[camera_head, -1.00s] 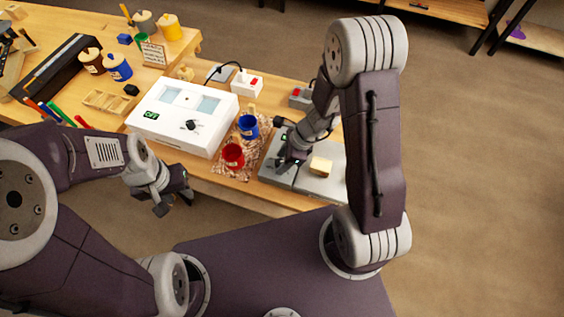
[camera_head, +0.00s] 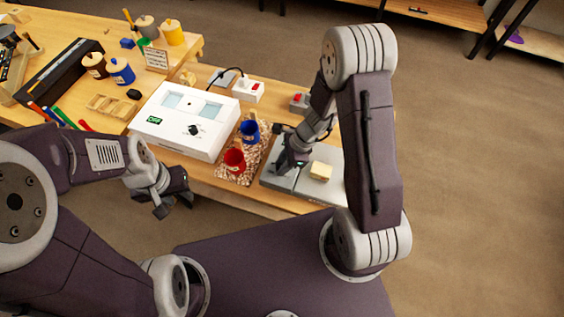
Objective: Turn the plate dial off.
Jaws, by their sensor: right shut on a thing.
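A grey plate (camera_head: 335,185) lies at the right end of the bench, with a pale yellow block (camera_head: 321,171) on its top. My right gripper (camera_head: 284,172) points down at the plate's left part and is shut there. The plate dial itself is hidden by the fingers, so its setting cannot be read. My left gripper (camera_head: 172,202) hangs in front of the bench edge, away from the plate. Its fingers are small and dark, and I see nothing in them.
A white box (camera_head: 185,115) with a black knob and a green display stands left of the plate. A blue cup (camera_head: 250,131) and a red cup (camera_head: 234,160) stand on a patterned mat between them. A red-switched grey box (camera_head: 299,103) sits behind the plate.

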